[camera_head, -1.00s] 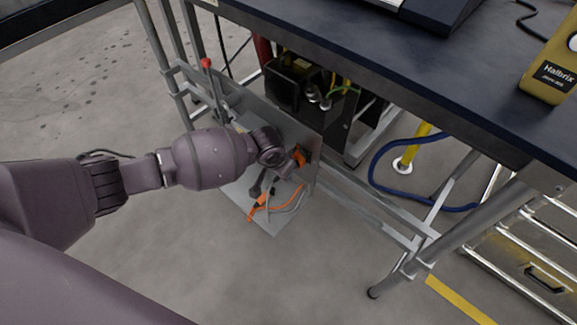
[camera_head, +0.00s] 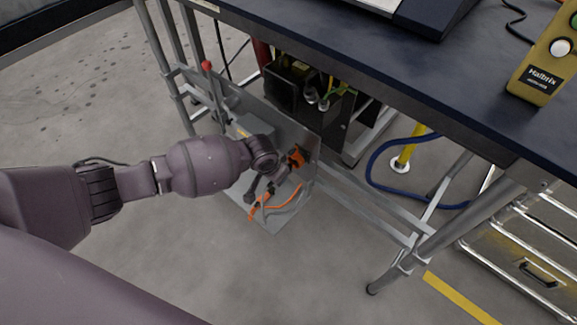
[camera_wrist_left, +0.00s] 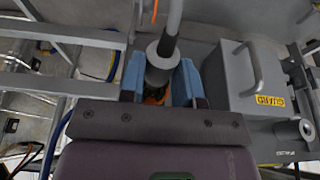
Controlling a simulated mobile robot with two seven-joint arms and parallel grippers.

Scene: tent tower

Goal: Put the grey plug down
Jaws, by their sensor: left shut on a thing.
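In the left wrist view, the grey plug (camera_wrist_left: 159,62) with a grey cable (camera_wrist_left: 174,18) stands between the blue fingers of my left gripper (camera_wrist_left: 160,80), which is shut on it. Something orange shows just behind the plug. In the head view, my left gripper (camera_head: 272,180) is beside a grey panel under the table, close to an orange connector (camera_head: 296,158). The plug is small and mostly hidden there by the wrist. My right gripper is in neither view.
The dark blue table top (camera_head: 330,45) overhangs the panel. A grey box with a handle (camera_wrist_left: 255,75) is close to the gripper. A red-tipped lever (camera_head: 207,66) rises at the left. Table legs and rails stand around; the floor in front is clear.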

